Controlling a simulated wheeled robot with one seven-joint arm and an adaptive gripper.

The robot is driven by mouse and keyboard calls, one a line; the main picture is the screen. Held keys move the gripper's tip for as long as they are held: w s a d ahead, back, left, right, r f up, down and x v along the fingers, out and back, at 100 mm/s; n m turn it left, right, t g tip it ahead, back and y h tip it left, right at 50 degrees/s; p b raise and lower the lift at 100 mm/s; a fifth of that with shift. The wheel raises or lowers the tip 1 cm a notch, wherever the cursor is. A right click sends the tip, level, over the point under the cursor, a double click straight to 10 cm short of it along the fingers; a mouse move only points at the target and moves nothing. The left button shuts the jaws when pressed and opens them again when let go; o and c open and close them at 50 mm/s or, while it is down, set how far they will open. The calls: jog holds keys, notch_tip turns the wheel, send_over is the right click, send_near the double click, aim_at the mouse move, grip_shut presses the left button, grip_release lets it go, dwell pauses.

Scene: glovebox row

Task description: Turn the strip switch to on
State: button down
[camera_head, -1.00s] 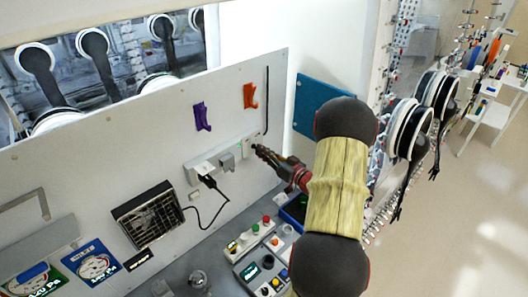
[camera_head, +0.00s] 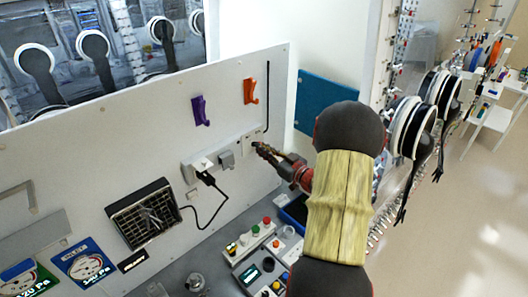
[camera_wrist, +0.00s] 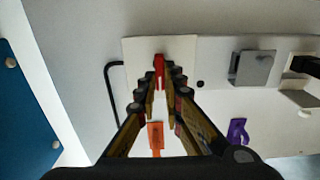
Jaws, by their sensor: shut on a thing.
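The white strip (camera_head: 228,158) is fixed along the lower part of the upright panel. It also shows across the wrist view (camera_wrist: 220,88). The strip switch, a small red lever (camera_wrist: 158,64), stands at the end of the strip in the wrist view. My gripper (camera_wrist: 162,78) reaches toward the strip, with the red lever between its fingertips, and is shut on it. In the head view my gripper (camera_head: 260,148) is at the strip's right end and hides the switch there. I cannot tell from these views which setting the lever is in.
An orange hook (camera_head: 250,90) and a purple hook (camera_head: 200,111) are on the panel above the strip. A grey block (camera_head: 226,160) and a black plug (camera_head: 205,177) with a cable sit along the strip. Button boxes (camera_head: 255,236) stand on the bench below.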

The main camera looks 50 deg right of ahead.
jog(key=shift+r, duration=0.1)
jog(key=c, duration=2)
grip_release()
jog(key=shift+o, duration=0.4)
jog(key=s+a, duration=0.1)
jog(key=s, duration=1.1)
jog(key=shift+a, duration=0.15)
